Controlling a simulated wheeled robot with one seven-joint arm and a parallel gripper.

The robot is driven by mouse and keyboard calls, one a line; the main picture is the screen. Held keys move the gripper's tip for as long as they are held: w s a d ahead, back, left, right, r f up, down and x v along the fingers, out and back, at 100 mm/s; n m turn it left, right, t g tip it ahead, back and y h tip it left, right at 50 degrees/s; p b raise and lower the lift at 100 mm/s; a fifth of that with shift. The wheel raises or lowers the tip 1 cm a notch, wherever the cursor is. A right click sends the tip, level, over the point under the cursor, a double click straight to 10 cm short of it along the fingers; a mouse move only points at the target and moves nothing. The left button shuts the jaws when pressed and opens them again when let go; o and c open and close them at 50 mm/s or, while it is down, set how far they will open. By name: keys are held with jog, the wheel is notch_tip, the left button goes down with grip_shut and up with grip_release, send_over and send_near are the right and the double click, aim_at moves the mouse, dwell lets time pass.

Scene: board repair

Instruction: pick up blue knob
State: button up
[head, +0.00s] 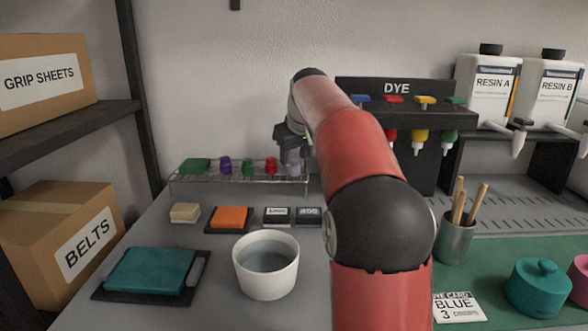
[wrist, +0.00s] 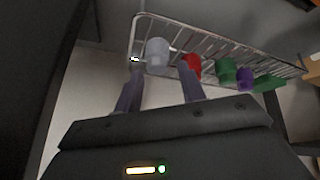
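My gripper (head: 289,146) is over the right end of a wire rack (head: 238,183), mostly hidden behind my arm in the head view. In the wrist view my gripper (wrist: 163,74) is open, its two fingers apart and nothing held. A pale grey knob (wrist: 157,52) stands on the rack just beyond the gap between the fingertips; it also shows in the head view (head: 293,169). No clearly blue knob shows on the rack. A red knob (wrist: 191,66) is beside it, near one fingertip. A blue dye-bottle top (head: 360,98) shows on the dye stand.
On the rack are a green knob (head: 247,167), a purple knob (head: 225,166) and a green block (head: 195,165). A white bowl (head: 266,284) and small blocks stand in front. The dye stand (head: 344,86) is close behind my arm.

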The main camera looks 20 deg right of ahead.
aim_at(293, 160)
jog(key=x, duration=0.3)
jog(key=shift+f, duration=0.25)
jog(key=c, duration=0.7)
jog(key=shift+r, duration=0.2)
